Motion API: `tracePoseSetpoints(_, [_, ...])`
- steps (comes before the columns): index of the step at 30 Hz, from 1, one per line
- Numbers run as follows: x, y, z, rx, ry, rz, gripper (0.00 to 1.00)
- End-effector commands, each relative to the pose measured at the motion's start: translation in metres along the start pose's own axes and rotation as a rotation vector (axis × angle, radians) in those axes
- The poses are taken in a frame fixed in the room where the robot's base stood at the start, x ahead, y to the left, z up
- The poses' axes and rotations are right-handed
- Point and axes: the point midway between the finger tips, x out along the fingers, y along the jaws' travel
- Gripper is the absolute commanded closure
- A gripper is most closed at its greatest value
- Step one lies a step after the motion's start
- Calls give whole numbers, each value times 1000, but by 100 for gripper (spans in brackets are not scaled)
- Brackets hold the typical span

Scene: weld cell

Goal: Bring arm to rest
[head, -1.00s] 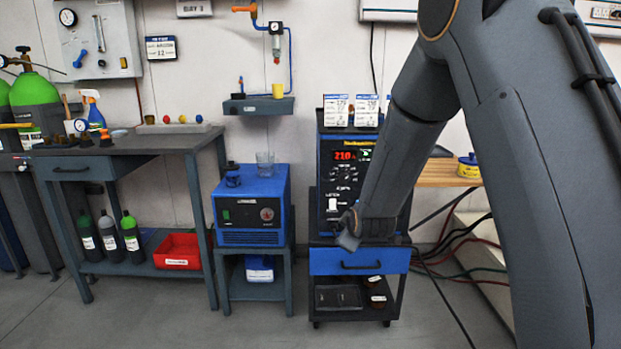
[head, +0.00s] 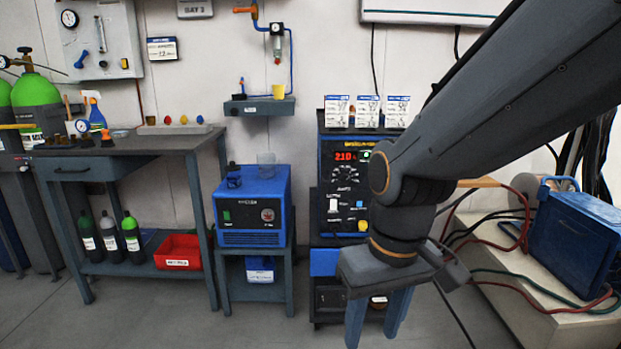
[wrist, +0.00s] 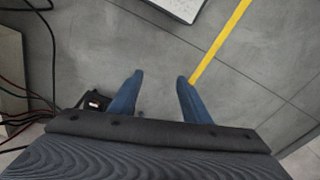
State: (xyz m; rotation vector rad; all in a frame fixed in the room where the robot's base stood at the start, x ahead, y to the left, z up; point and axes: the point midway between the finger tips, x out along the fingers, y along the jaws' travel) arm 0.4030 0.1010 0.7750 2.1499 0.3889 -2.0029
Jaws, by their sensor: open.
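My gripper (head: 378,322) hangs at the lower right of centre in the head view, in front of the blue-drawered welder cart (head: 323,262). Its two blue fingers point down and stand apart with nothing between them. In the wrist view the gripper (wrist: 158,82) is open and empty over bare grey floor. My arm comes in from the upper right and hides part of the welder (head: 340,180) and much of the cart.
A blue machine (head: 252,208) on a small stand is left of the cart. A workbench (head: 120,148) stands further left. A blue case (head: 578,240) and cables (head: 515,285) lie at right. A yellow floor line (wrist: 220,42) crosses clear floor in the wrist view.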

Motion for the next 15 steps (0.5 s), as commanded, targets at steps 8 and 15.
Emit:
tracePoseSetpoints(8, [-17, 0, 34, 73, -65, -1, 57])
tracePoseSetpoints(15, [-34, 11, 34, 112, -65, 10, 57])
